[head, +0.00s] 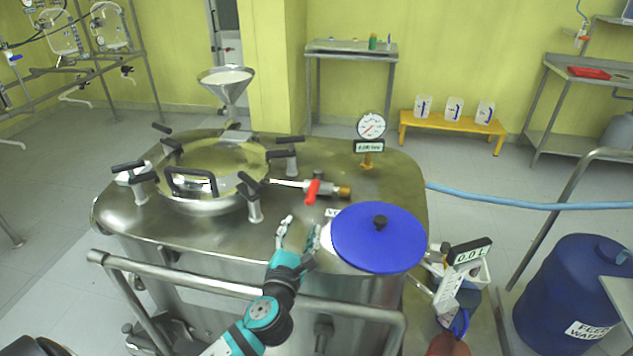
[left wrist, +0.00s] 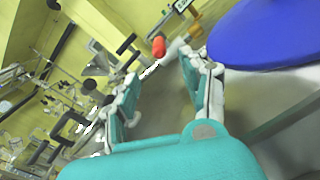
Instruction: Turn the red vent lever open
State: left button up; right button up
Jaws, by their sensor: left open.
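The red vent lever (head: 312,192) sits on a valve (head: 338,191) with a brass end, on a pipe on top of the steel reactor (head: 300,158). In the left wrist view the red lever (left wrist: 158,46) shows beyond the fingertips. My left gripper (head: 299,226) is open and empty over the front part of the reactor top. It is short of the lever and apart from it. In the left wrist view the open fingers (left wrist: 158,82) have a clear gap between them. My right gripper is in neither view.
A round blue lid (head: 378,238) lies close to the right of my left gripper. A pressure gauge (head: 371,126) stands behind the valve. A manway hatch (head: 212,175) with black-handled clamps is to the left. A steel rail (head: 240,291) runs along the front.

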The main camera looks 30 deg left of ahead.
pick_arm(q)
send_near(315, 187)
jog(key=shift+w+a+f, duration=0.4)
jog(key=shift+w+a, duration=0.1)
jog(key=shift+w, duration=0.15)
jog(key=x, duration=0.9)
jog(key=shift+w+f, duration=0.15)
jog(key=shift+f, duration=0.05)
jog(key=shift+w+a, duration=0.15)
jog(key=shift+w, duration=0.25)
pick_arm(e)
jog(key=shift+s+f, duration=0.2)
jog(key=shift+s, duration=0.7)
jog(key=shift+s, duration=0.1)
pick_arm(q)
grip_shut()
